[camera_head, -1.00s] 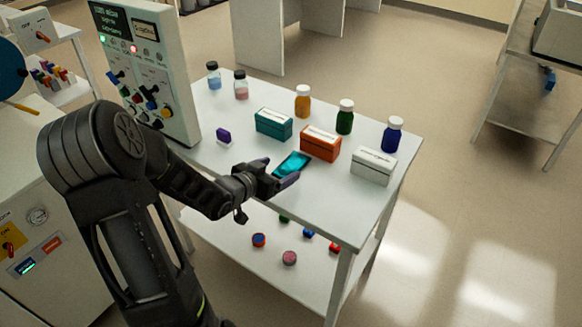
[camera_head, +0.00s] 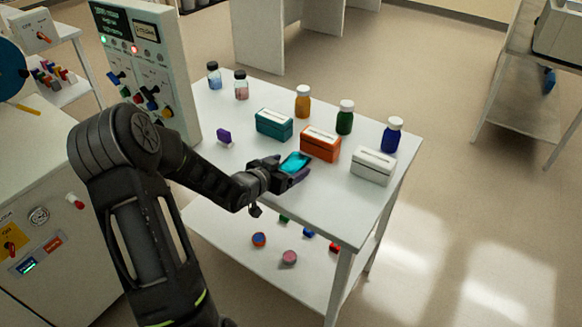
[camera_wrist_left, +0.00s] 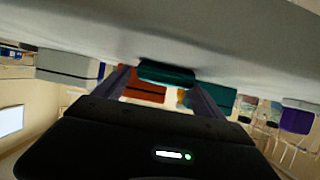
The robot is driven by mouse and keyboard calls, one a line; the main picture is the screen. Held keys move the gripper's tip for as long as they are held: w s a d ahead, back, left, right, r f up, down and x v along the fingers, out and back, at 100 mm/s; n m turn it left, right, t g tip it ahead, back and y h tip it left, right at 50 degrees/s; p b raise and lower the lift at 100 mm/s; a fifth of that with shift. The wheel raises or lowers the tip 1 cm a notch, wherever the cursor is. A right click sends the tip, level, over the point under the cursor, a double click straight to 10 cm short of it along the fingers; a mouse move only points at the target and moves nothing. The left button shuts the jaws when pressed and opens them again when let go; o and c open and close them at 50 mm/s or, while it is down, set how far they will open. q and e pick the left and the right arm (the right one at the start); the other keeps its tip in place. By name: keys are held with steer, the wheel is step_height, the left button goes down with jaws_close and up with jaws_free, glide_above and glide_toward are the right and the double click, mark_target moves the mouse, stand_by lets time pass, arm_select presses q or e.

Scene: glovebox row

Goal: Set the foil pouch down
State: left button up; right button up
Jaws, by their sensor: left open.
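The foil pouch (camera_head: 296,162) is shiny teal and lies on the white table (camera_head: 335,215), in front of the orange box. My left gripper (camera_head: 285,174) is low over the tabletop at the pouch, its fingers hiding the pouch's near end. In the left wrist view, which is upside down, the pouch (camera_wrist_left: 166,73) shows between the tips of my two spread fingers (camera_wrist_left: 162,92), against the table surface. The gripper is open; whether a finger touches the pouch I cannot tell. My right gripper is not in view.
An orange box (camera_head: 320,147), a teal box (camera_head: 273,125) and a white box (camera_head: 372,168) stand behind and beside the pouch. Several bottles stand farther back. A small purple block (camera_head: 223,136) lies left. A control panel (camera_head: 150,70) stands at the left. The table's front right is clear.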

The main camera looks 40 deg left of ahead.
mark_target(288, 168)
arm_select(q)
steer(key=shift+c, duration=0.6)
steer(key=c, duration=1.6)
steer(key=shift+r, duration=0.15)
step_height(288, 168, up, 10)
steer(key=shift+f+p, duration=0.15)
steer(key=shift+p, duration=0.25)
